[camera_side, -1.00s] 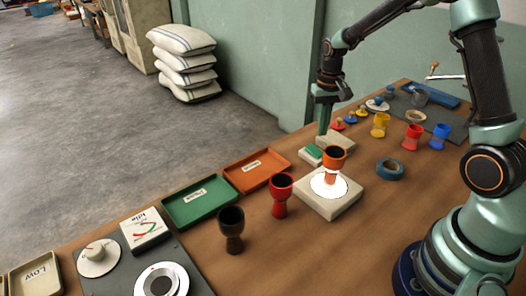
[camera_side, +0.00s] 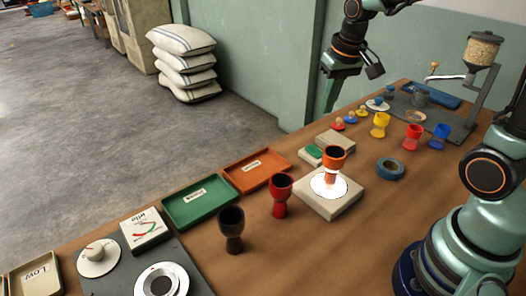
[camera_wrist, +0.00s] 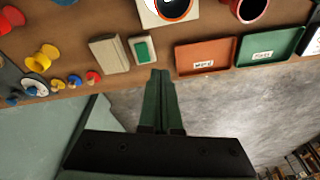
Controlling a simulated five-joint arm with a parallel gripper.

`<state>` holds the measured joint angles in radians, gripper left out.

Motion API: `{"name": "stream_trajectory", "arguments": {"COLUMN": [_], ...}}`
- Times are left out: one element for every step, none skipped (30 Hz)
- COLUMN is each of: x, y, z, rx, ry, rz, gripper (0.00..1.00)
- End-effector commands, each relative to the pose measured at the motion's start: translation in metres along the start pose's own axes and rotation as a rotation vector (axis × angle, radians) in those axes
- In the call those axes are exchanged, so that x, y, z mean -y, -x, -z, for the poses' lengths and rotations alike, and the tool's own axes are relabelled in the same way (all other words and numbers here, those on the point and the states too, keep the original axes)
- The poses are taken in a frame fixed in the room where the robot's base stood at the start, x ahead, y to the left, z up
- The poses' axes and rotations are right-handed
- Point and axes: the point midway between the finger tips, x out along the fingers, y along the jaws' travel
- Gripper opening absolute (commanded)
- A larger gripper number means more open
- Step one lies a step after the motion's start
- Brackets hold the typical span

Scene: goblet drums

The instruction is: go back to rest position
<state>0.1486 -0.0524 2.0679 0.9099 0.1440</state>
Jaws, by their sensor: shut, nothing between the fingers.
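My gripper (camera_side: 330,100) is raised above the far edge of the bench, empty, apart from every object. In the wrist view its green fingers (camera_wrist: 159,90) lie together. An orange goblet drum (camera_side: 333,160) stands upright on a lit white disc on a pale block (camera_side: 345,203). A red drum (camera_side: 281,193) and a black drum (camera_side: 232,230) stand upright left of it. Yellow (camera_side: 379,125), red-orange (camera_side: 412,137) and blue (camera_side: 439,136) drums stand farther back right.
An orange tray (camera_side: 240,182) and a green tray (camera_side: 183,214) lie along the far edge. A blue tape ring (camera_side: 390,169) lies right of the block. A hopper stand (camera_side: 480,55) rises at the back right. The air around my gripper is clear.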

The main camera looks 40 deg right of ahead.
Motion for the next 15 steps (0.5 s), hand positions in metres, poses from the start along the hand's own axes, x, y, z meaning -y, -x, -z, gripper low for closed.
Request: {"name": "stream_trajectory", "arguments": {"x": [0.005,0.007,0.011,0.013,0.015,0.017,0.019,0.02,0.022,0.023,0.025,0.026,0.026,0.027,0.028], "y": [0.013,0.019,0.026,0.031,0.036,0.041,0.045,0.049,0.052,0.055,0.057,0.059,0.061,0.062,0.063], "z": [-0.009,-0.013,-0.02,-0.025,-0.031,-0.038,-0.043,-0.049,-0.056,-0.061,-0.065,-0.071,-0.075,-0.078,-0.082], "rx": [-0.033,-0.049,-0.069,-0.085,-0.101,-0.121,-0.137,-0.151,-0.171,-0.185,-0.198,-0.214,-0.224,-0.234,-0.245], "ry": [0.03,0.046,0.07,0.086,0.102,0.125,0.141,0.156,0.177,0.192,0.206,0.221,0.233,0.244,0.256], "rz": [0.009,0.013,0.018,0.023,0.027,0.032,0.036,0.04,0.045,0.049,0.053,0.057,0.059,0.062,0.065], "gripper": [0.0,0.0,0.0,0.0,0.0,0.0,0.0,0.0,0.0,0.0,0.0,0.0,0.0,0.0,0.0]}}
